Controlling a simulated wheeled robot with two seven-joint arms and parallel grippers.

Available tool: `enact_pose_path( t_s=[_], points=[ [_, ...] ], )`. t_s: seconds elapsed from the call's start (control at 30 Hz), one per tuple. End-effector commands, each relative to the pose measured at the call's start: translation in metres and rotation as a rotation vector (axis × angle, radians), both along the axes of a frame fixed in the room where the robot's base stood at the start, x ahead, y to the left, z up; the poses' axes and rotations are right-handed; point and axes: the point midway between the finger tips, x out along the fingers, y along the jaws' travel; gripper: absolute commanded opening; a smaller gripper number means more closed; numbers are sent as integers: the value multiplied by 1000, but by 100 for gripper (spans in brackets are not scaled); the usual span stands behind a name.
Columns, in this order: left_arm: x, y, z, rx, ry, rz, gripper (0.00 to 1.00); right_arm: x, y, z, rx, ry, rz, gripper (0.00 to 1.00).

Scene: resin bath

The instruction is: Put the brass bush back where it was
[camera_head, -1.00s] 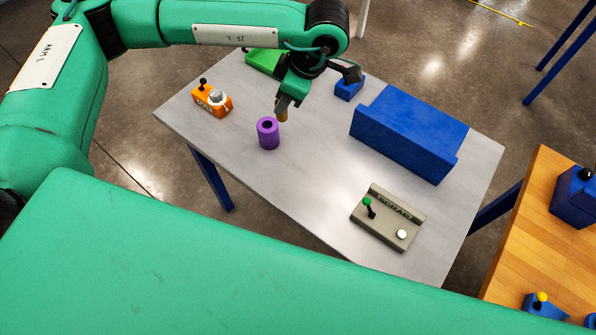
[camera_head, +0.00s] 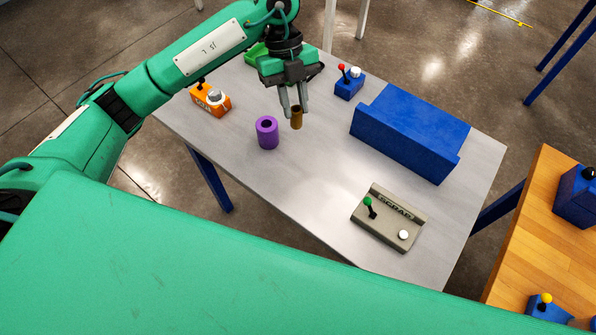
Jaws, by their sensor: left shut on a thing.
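The brass bush (camera_head: 297,120) is a small brown-gold cylinder. My left gripper (camera_head: 291,110) points down and is shut on it, with the bush at the fingertips over the far middle of the grey table (camera_head: 310,190). I cannot tell how far above the table top it is. A purple cylinder (camera_head: 267,136) with a dark hole in its top stands upright on the table, left of and nearer than the bush, apart from it. My right gripper is not in view.
An orange box (camera_head: 212,104) with a dark lever stands at the table's left. A blue box (camera_head: 348,88) with a red lever, a long blue block (camera_head: 405,145) and a grey SCRAP panel (camera_head: 375,228) stand to the right. A green object (camera_head: 256,54) is partly hidden behind my arm.

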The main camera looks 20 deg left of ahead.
Motion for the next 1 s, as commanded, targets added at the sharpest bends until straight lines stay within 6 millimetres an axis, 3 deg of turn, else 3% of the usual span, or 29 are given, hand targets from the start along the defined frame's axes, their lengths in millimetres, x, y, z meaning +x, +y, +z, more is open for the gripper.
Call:
enact_pose_path(
  t_s=[0.1,0.3,0.57,0.67,1.0],
  points=[
    [-2,0,-4,-2,1,251,0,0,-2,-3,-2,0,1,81],
    [-3,0,-5,0,0,592,0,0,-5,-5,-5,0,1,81],
    [-3,0,-10,2,2,777,0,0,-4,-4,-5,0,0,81],
    [-4,0,-24,5,6,787,0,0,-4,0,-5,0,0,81],
    [-4,0,-113,6,7,785,0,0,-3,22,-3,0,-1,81]
  ],
)
